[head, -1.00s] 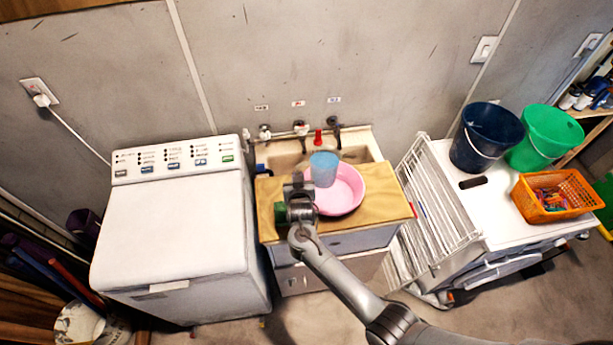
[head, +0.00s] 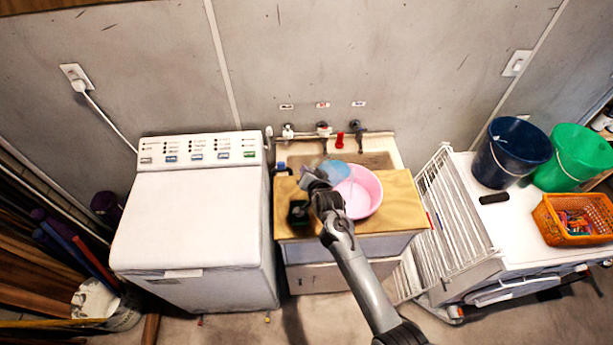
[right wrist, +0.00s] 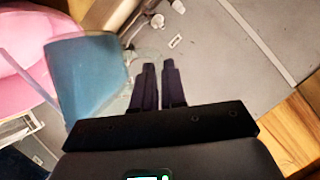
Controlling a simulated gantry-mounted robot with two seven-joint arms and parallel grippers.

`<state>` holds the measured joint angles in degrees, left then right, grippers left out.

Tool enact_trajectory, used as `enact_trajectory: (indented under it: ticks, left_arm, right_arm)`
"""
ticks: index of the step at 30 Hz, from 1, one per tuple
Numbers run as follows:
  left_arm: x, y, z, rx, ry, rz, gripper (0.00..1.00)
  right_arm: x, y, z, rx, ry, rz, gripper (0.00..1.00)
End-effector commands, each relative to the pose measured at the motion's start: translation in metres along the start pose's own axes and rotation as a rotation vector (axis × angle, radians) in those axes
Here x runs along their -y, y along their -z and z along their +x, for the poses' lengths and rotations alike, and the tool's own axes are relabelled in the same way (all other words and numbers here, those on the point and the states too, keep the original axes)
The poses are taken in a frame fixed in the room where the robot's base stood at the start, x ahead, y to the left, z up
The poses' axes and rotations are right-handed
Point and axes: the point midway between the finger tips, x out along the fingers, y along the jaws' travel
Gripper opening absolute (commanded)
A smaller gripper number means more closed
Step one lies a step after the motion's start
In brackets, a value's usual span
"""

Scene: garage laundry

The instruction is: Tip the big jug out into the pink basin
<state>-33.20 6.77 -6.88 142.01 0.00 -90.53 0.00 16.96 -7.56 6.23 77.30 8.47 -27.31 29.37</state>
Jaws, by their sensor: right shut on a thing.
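The big jug (head: 334,172) is translucent blue and tilted, its mouth toward the pink basin (head: 372,200). In the right wrist view the jug (right wrist: 85,72) fills the left, with the basin (right wrist: 22,60) beyond it. A thin pale streak, which looks like liquid, runs from the jug's mouth side over the basin in the right wrist view. My right gripper (right wrist: 157,85) is shut on the jug, at its side away from the basin; the exact contact is hard to see. My left gripper is not in view.
The basin stands on a tan counter (head: 405,205) before a sink with taps (head: 323,130). A white washer (head: 195,230) stands left; a drying rack (head: 450,225), two buckets (head: 512,152) and an orange basket (head: 575,220) are right.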

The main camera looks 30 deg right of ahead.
Motion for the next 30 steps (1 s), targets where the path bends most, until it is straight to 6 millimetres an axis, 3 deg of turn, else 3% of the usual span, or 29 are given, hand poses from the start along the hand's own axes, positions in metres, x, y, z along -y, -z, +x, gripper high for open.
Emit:
enact_trajectory:
  ticks: [10, 26, 30]
  left_arm:
    - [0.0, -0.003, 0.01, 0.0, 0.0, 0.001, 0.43]
    - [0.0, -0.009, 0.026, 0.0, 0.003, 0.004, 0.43]
    - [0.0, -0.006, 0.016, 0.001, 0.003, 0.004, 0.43]
  right_arm:
    - [0.0, 0.019, -0.007, 0.045, 0.101, 0.232, 0.0]
    - [-0.019, 0.039, -0.012, 0.105, 0.211, 0.496, 0.0]
    - [-0.017, 0.049, -0.017, 0.114, 0.225, 0.531, 0.0]
